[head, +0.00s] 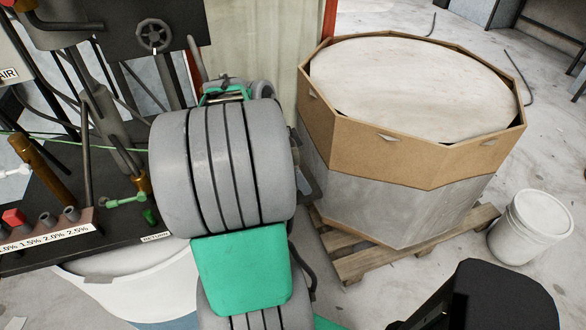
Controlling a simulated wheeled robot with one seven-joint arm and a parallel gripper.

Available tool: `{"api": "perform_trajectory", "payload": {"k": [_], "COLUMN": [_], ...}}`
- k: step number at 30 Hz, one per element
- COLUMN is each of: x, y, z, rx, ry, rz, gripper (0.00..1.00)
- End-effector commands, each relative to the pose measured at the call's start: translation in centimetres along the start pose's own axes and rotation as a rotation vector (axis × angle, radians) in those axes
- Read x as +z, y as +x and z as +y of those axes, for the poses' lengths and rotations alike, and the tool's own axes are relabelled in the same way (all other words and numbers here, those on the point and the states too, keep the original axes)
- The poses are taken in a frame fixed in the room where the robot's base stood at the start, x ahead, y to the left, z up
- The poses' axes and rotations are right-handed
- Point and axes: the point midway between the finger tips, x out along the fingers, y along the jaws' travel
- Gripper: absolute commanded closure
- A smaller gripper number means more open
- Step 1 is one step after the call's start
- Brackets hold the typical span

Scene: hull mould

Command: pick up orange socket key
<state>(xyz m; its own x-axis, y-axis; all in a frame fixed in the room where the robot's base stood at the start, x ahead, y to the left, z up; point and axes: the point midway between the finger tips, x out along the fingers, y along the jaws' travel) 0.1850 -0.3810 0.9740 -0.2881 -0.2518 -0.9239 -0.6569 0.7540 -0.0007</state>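I cannot make out a clear orange socket key. A small red-orange piece (13,217) stands at the left end of a rack (75,228) labelled with percentages, beside grey round-topped pieces (47,219). I cannot tell whether it is the key. A brown-orange cylinder (40,165) leans behind the rack and is another orange-toned thing. My arm, grey and ribbed with green covers, fills the middle of the head view and hides part of the machine. My gripper does not show.
A black machine bench (110,220) with hoses and a handwheel (153,35) stands left. A white tub (130,290) sits below it. An octagonal drum (410,150) on a wooden pallet (375,258) and a white bucket (530,228) stand right. Bare floor shows around them.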

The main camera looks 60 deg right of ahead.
Motion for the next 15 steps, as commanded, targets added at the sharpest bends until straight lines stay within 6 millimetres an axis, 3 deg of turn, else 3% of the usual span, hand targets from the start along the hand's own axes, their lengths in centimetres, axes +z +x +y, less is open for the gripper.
{"api": "perform_trajectory", "payload": {"k": [2,15], "x": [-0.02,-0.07], "y": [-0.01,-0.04], "z": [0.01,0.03], "rx": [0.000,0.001], "ry": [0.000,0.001], "rz": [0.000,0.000], "gripper": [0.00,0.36]}}
